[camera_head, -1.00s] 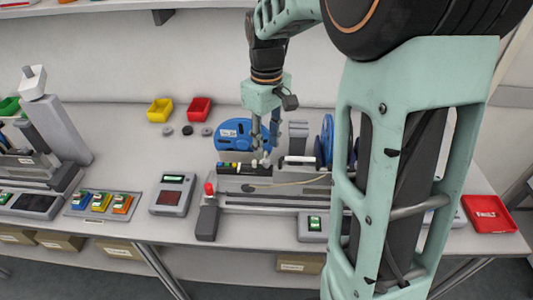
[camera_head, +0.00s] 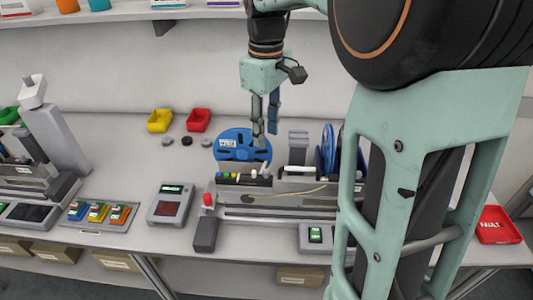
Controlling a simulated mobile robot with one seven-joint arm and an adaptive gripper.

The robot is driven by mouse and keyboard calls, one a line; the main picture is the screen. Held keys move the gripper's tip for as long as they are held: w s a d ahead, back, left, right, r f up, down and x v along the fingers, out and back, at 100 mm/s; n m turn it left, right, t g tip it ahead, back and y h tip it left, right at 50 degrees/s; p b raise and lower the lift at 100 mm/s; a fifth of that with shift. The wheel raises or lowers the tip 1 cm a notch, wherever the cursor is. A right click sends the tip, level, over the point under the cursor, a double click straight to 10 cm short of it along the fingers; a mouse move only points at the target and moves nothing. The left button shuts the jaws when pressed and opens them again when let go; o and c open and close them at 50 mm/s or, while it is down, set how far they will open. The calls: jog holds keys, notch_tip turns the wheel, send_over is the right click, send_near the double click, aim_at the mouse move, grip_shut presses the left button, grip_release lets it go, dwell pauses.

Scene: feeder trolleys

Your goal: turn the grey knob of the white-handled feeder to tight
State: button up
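The feeder with a white handle (camera_head: 298,170) sits in the feeder bank in the middle of the bench. A small pale knob-like part (camera_head: 265,172) stands on top of the bank, left of the white handle. I cannot tell whether it is the grey knob, nor its setting. My gripper (camera_head: 265,138) points down above and behind this part, in front of the blue reel (camera_head: 232,147). Its two fingers are apart with nothing seen between them, and the tips look clear of the feeder.
A second blue reel (camera_head: 327,150) stands at the right, partly behind my arm. A red-topped post (camera_head: 208,200) stands at the bank's left front. A display box (camera_head: 171,204) is farther left. Yellow (camera_head: 159,121) and red (camera_head: 198,120) bins stand behind. A red FAULT tray (camera_head: 497,225) is far right.

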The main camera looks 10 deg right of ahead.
aim_at(266, 171)
notch_tip(266, 171, down, 12)
jog(key=n+b, duration=0.5)
jog(key=n, duration=0.2)
jog(key=shift+f, duration=0.15)
jog(key=shift+c, duration=0.4)
grip_shut()
